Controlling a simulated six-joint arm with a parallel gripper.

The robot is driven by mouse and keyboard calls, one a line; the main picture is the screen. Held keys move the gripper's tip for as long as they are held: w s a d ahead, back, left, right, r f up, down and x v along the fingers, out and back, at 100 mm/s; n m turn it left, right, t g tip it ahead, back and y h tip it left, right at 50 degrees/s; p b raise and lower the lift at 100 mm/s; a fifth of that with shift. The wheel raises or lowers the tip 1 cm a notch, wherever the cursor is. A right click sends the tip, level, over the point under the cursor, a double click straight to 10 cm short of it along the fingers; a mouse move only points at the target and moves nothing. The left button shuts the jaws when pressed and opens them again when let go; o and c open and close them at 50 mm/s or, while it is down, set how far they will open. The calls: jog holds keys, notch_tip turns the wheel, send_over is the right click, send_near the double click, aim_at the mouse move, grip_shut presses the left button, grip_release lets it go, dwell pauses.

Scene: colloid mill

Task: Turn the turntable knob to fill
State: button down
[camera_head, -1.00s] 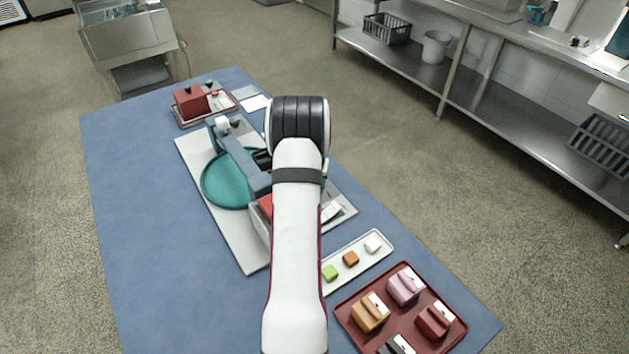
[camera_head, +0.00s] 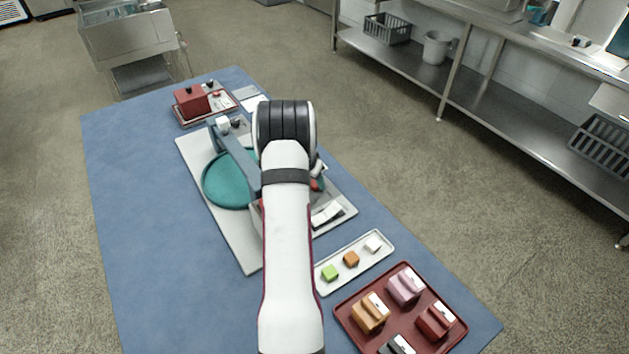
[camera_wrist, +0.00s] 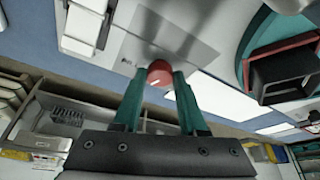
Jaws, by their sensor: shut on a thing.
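The turntable knob is a red round knob (camera_wrist: 159,74) with a pale mark on its face, on a grey plate in the wrist view. My gripper (camera_wrist: 157,82) has its two green fingers closed on either side of the knob, touching it. In the head view my arm hides most of the knob and gripper. The teal round turntable (camera_head: 230,180) sits on the white base board (camera_head: 197,172), under a blue-grey beam (camera_head: 236,158). In the wrist view a teal ring with a dark square opening (camera_wrist: 285,78) is at the right.
A white tray (camera_head: 327,288) with green, orange and white cubes lies right of my arm. A dark red tray (camera_head: 361,338) with several coloured blocks is at the front right. A red box (camera_head: 191,100) stands on a tray at the back. The blue table's left side is clear.

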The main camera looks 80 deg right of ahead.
jog(key=shift+w+m+g+y, duration=0.1)
jog(key=shift+m+g+y, duration=0.2)
jog(key=shift+m, duration=0.6)
jog(key=shift+c, duration=2.3)
grip_release()
jog(key=v, duration=1.5)
jog(key=shift+r, duration=0.35)
jog(key=shift+w+a, duration=0.1)
jog(key=shift+w, duration=0.05)
